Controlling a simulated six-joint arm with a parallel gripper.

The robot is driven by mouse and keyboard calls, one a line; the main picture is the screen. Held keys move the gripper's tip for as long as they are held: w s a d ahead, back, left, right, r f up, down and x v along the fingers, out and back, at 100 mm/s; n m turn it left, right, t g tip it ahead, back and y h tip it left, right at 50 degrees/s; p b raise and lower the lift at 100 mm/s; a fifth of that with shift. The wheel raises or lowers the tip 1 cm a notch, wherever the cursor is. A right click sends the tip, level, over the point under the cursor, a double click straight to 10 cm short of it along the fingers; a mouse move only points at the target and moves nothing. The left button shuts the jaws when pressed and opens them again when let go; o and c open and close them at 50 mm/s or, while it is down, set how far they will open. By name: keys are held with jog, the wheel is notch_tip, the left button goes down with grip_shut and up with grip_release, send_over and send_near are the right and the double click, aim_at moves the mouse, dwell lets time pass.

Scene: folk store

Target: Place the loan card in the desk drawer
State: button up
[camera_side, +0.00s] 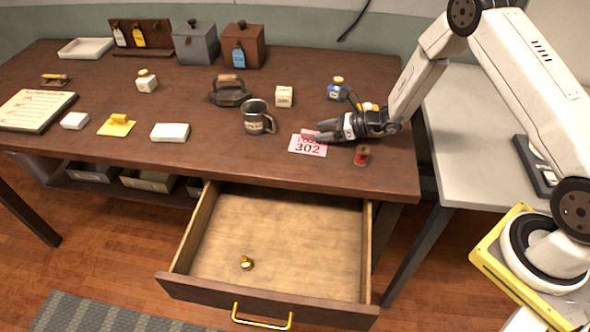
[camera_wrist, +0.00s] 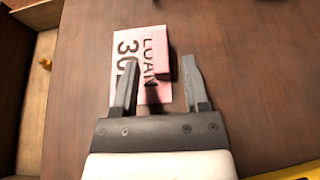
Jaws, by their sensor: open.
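The pink loan card (camera_side: 307,147) lies flat on the desk near its front right edge, marked 302. In the wrist view the card (camera_wrist: 129,62) shows the words LOAN and 30, with a raised pink block (camera_wrist: 161,66) on it. My gripper (camera_side: 318,132) is at the card's right end, low over the desk. In the wrist view my gripper (camera_wrist: 160,92) is open, its fingers reaching over the card with the block's near end between or just beyond the tips. The desk drawer (camera_side: 280,235) is pulled open below the desk front, with a small brass item (camera_side: 246,262) inside.
A mug (camera_side: 256,117) stands left of the card and a red spool (camera_side: 361,155) stands close to my gripper. Most of the drawer floor is bare.

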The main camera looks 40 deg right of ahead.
jog(key=shift+v, duration=2.45)
jog(key=shift+s+f, duration=0.1)
jog(key=shift+o, duration=0.5)
jog(key=shift+a, duration=0.1)
